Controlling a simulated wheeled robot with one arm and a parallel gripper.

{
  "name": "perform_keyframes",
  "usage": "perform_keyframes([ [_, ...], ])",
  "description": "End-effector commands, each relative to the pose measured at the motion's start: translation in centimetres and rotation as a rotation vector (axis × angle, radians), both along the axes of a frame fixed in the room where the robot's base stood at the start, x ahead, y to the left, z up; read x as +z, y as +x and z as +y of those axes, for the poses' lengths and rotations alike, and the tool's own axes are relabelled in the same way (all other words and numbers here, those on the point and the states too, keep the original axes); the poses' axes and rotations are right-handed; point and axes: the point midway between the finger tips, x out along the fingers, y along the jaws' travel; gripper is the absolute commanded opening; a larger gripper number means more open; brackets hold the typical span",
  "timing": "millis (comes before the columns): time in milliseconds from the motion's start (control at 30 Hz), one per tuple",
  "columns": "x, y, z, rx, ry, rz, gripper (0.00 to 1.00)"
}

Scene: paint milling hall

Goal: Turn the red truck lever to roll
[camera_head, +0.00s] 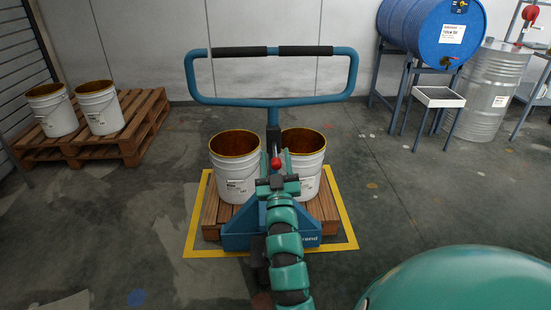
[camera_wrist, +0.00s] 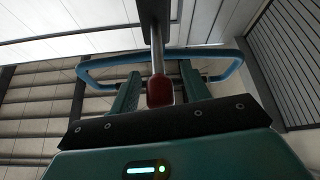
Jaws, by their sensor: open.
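The red truck lever (camera_head: 276,163) shows as a small red knob in front of the pallet truck's dark shaft, below the blue loop handle (camera_head: 190,78). In the wrist view the red knob (camera_wrist: 160,92) sits between the two teal fingers of my gripper (camera_wrist: 158,90). My gripper (camera_head: 275,162) is open, with a finger on each side of the knob. I cannot tell whether either finger touches it.
The blue truck body (camera_head: 240,242) carries a wooden pallet with two white buckets (camera_head: 235,183) (camera_head: 303,180), inside a yellow floor outline (camera_head: 347,225). Another pallet (camera_head: 150,125) with two buckets stands left. A blue drum (camera_head: 425,30) and a metal drum (camera_head: 490,85) stand right. Floor around is clear.

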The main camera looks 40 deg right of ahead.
Motion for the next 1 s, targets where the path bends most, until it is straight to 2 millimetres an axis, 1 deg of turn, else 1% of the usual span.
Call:
perform_keyframes([
  [800,-6.0,-9.2,5.2,0.001,0.005,0.008,0.46],
  [1000,-7.1,-11.4,6.4,0.001,0.005,0.004,0.46],
])
